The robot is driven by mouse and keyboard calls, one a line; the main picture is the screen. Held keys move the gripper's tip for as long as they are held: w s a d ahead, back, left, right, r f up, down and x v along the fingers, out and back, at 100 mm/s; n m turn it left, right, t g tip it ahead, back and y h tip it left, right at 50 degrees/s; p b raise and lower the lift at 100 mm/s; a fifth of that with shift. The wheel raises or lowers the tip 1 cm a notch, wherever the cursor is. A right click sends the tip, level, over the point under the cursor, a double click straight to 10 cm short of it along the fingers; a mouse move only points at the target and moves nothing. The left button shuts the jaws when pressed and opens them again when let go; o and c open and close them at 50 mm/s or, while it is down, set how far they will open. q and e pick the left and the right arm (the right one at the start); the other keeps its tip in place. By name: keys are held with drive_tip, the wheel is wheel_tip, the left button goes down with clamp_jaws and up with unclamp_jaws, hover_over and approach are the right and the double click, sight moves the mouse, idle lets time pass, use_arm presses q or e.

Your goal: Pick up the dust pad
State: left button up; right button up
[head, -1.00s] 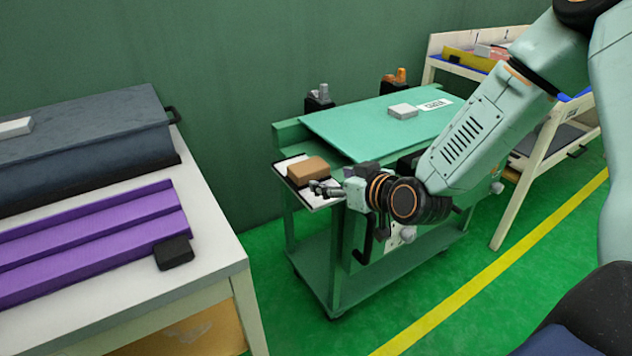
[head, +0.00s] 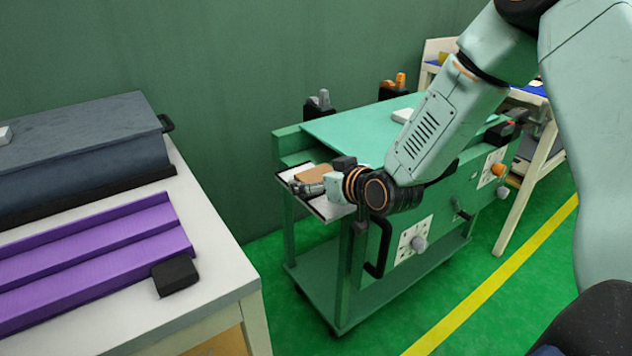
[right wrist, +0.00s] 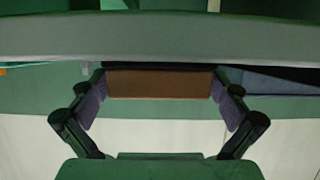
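A brown block (head: 313,174), which I take to be the dust pad, lies on a small pale tray (head: 325,208) at the near left end of the green cart. My right gripper (head: 309,188) is low at the tray, its fingers alongside the block's near side in the head view. In the right wrist view, the brown block (right wrist: 160,84) lies between the spread fingers (right wrist: 160,95), a fingertip close to each end. Whether the fingers touch it I cannot tell. Part of the block is hidden behind my gripper and wrist. My left gripper is out of view.
The green cart (head: 345,130) carries a pale block (head: 402,115) on its top. Left stands a white table (head: 215,255) with a purple stepped piece (head: 90,255), a black block (head: 175,277) and a dark grey case (head: 80,140). Open green floor lies between.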

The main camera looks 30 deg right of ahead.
sight(317, 173)
drive_tip(key=shift+d+f, duration=0.1)
drive_tip(key=c, duration=1.3)
wheel_tip(317, 173, up, 10)
drive_tip(key=p, duration=0.4)
drive_tip(key=shift+p, duration=0.35)
drive_tip(key=shift+c, duration=1.2)
drive_tip(key=a+y, duration=0.1)
drive_tip(key=s+a+f+n+y, duration=0.1)
drive_tip(key=s+a+n, duration=0.1)
drive_tip(key=shift+a+f+g+y, duration=0.15)
drive_tip(key=shift+a+g+y, duration=0.25)
drive_tip(key=s+a+f+n+g+y+p, duration=0.1)
drive_tip(key=s+a+f+n+g+y, duration=0.1)
drive_tip(key=s, duration=0.6)
drive_tip(key=s+a+f+n+g+y+p, duration=0.2)
drive_tip(key=s+a+n+y, duration=0.2)
drive_tip(key=s, duration=0.3)
drive_tip(key=shift+s+a+n+g, duration=0.3)
drive_tip(key=shift+s+a+n, duration=0.15)
drive_tip(key=shift+n, duration=0.15)
drive_tip(key=shift+w+f, duration=0.1)
drive_tip(key=shift+f, duration=0.05)
